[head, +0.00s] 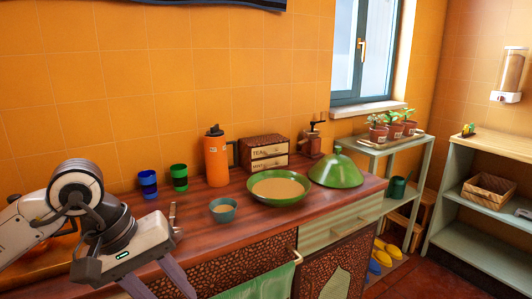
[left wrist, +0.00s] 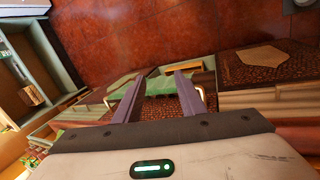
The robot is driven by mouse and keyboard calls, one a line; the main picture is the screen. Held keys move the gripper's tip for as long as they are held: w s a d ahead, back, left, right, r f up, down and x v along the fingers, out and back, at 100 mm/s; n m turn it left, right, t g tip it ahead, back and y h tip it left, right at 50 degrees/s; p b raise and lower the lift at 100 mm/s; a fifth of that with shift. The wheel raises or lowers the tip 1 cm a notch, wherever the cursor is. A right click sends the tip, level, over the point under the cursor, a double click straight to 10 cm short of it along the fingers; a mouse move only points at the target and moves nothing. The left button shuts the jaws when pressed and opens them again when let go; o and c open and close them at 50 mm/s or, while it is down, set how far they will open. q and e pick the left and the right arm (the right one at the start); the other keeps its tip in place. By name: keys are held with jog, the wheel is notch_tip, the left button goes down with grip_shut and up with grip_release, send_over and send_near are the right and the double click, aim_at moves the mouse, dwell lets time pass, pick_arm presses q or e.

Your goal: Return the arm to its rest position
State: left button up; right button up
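My left arm (head: 75,195) comes in from the left in the head view, bent in front of the wooden counter (head: 190,225). My left gripper (head: 160,287) points downward in front of the counter's front edge. Its two dark fingers are spread apart with nothing between them. In the left wrist view the left gripper (left wrist: 158,82) is also open and empty, with the cabinet fronts and red floor beyond it. My right arm and gripper are in neither view.
On the counter stand a blue cup (head: 148,184), green cup (head: 179,177), orange bottle (head: 216,157), small bowl (head: 222,211), green dish (head: 276,200) and green conical lid (head: 340,171). A green towel (head: 262,284) hangs from a front rail. Red floor (left wrist: 130,40) is open beyond.

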pick_arm(q)
jog(key=s+d+f+n+g+h, duration=0.1)
jog(key=s+d+n+g+h, duration=0.15)
jog(key=d, duration=0.45)
jog(key=s+d+n+g+h, duration=0.1)
jog(key=s+d+h, duration=0.3)
jog(key=d, duration=0.2)
jog(key=d+r+n+t+h, duration=0.2)
jog(key=d+r+n+h, duration=0.45)
jog(key=n+h, duration=0.5)
jog(key=w+a+f+n+t+y, duration=0.35)
jog(key=n+t, duration=0.45)
jog(key=n, duration=0.5)
jog(key=w+a+f+n+t+y, duration=0.35)
jog(key=n+t, duration=0.45)
jog(key=n, duration=0.5)
jog(key=a+f+n+y, duration=0.6)
jog(key=f+n+y, duration=0.1)
jog(key=f+n, duration=0.35)
jog(key=s+a+f+n+g+y, duration=0.2)
jog(key=s+f+n, duration=0.5)
jog(key=f, duration=0.4)
jog(key=s+a+f+n+g+y, duration=0.3)
jog(key=s+f+n, duration=0.4)
jog(key=s+f, duration=0.3)
jog(key=shift+s+a+f+g, duration=0.2)
jog(key=shift+a+f+g, duration=0.45)
jog(key=shift+g, duration=0.6)
